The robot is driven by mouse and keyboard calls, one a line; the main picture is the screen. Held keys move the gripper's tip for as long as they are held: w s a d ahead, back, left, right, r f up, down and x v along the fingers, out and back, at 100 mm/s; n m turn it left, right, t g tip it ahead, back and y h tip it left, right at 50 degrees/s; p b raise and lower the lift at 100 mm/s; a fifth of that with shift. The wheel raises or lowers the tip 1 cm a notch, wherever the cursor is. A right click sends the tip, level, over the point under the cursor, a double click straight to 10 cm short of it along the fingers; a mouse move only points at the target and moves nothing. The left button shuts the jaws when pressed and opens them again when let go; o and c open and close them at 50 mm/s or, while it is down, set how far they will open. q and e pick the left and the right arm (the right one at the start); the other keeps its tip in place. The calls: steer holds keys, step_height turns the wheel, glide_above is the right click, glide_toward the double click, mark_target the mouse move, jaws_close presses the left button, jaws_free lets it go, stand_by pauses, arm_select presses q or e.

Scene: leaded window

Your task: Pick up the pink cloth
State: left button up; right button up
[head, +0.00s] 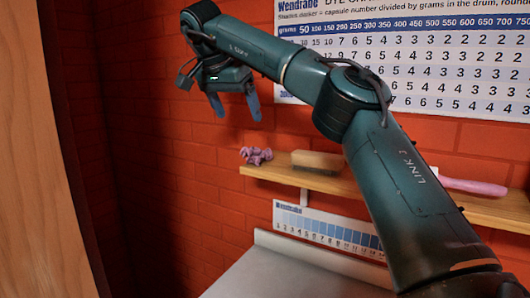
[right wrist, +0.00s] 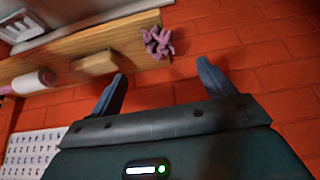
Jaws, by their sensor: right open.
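The pink cloth (head: 257,155) is a crumpled mauve-pink bundle at the left end of a wooden shelf on the red brick wall. In the right wrist view the pink cloth (right wrist: 158,42) lies at the shelf's end, beyond and between the two fingertips, apart from them. My right gripper (head: 234,106) is open and empty, above and a little left of the cloth in the head view, with its blue-grey fingers pointing down. The right gripper (right wrist: 160,72) also shows in the right wrist view with its fingers spread wide. My left gripper is not in view.
The wooden shelf (head: 477,208) also holds a brush-like wooden block (head: 318,162) and a pink roll (head: 472,187). A printed chart (head: 440,60) hangs above. Below stand a blue number strip (head: 325,229) and a pale surface (head: 285,275). A wooden panel (head: 35,200) stands at left.

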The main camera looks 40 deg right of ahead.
mark_target(255, 149)
steer(key=x, duration=0.8)
steer(key=shift+d+b, duration=0.15)
steer(key=shift+b, duration=0.15)
steer(key=x, duration=0.5)
steer(key=shift+d+p, duration=0.3)
steer(key=shift+c, duration=0.5)
steer(key=c, duration=1)
